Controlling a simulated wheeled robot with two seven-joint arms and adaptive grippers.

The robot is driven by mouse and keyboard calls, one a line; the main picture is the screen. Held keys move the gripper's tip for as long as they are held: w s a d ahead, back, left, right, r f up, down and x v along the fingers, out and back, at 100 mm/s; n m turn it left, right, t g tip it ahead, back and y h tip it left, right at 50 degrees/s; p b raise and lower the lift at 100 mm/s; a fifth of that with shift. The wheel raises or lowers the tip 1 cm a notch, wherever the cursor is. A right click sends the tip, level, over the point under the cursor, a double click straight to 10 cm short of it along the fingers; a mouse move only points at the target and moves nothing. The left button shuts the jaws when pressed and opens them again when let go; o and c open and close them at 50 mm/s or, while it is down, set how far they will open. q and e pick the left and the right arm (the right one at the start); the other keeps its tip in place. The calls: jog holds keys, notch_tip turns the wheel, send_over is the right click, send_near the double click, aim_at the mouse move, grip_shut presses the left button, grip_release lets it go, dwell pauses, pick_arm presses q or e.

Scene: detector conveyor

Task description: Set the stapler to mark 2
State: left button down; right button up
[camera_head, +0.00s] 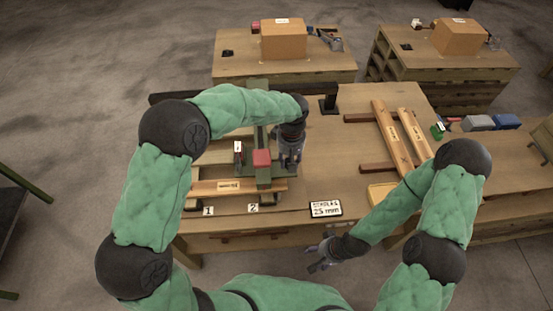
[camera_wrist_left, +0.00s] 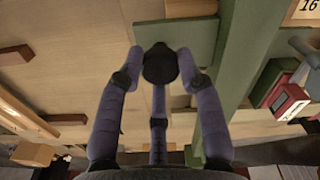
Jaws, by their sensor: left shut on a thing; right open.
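The stapler is a green carriage (camera_head: 263,178) with a red block (camera_head: 262,157) on top, set across the wooden workbench. Its green beam (camera_wrist_left: 238,70) and red block (camera_wrist_left: 289,101) also show in the left wrist view. The number tags 1 (camera_head: 208,210) and 2 (camera_head: 253,208) sit on the front edge; the carriage stands just right of tag 2. My left gripper (camera_head: 290,160) is beside the carriage's right side, its fingers closed around a black round knob (camera_wrist_left: 160,64) on a green plate. My right gripper (camera_head: 320,260) is open and empty in front of the bench.
A sign reading "STAPLES 25 mm" (camera_head: 325,208) stands at the front edge. A wooden board (camera_head: 225,187) lies under the carriage. More boards (camera_head: 392,135) lie on dark supports at the right. Two benches with cardboard boxes (camera_head: 284,40) stand behind.

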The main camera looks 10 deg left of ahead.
pick_arm(q)
jog(key=shift+w+d, duration=0.1)
jog(key=shift+d, duration=0.35)
jog(key=c, duration=0.8)
grip_release()
jog(key=shift+r, duration=0.1)
notch_tip(320, 180, up, 12)
jog(key=shift+f, duration=0.1)
jog(key=shift+f, duration=0.1)
